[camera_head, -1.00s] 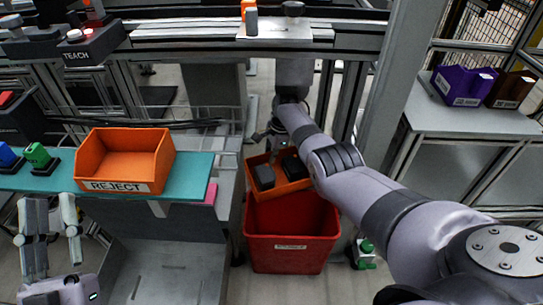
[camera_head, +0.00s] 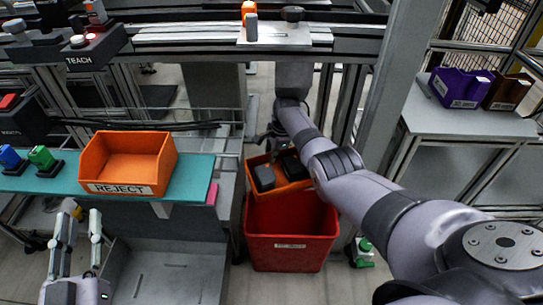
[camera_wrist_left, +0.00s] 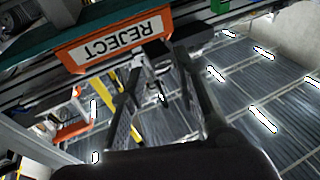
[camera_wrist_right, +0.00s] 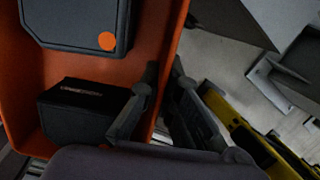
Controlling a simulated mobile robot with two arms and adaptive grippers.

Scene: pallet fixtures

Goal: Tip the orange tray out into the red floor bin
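An orange tray (camera_head: 288,190) is held above the red floor bin (camera_head: 290,252), tilted with its low side toward the camera. Two dark boxes (camera_head: 264,178) (camera_head: 294,168) are inside it. In the right wrist view the boxes lie against the orange tray wall (camera_wrist_right: 60,68), one with an orange dot. My right gripper (camera_wrist_right: 165,72) has one finger inside and one outside the tray's wall, shut on it. In the head view my arm partly hides the tray. My left gripper (camera_head: 82,214) is open and empty, in front of the teal shelf.
An orange REJECT bin (camera_head: 128,163) sits on the teal shelf (camera_head: 195,178), with green and blue parts at its left. A grey post (camera_head: 385,110) stands right of the red bin. Purple and brown bins (camera_head: 460,88) stand on a side table. A green-topped item (camera_head: 364,250) is beside the red bin.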

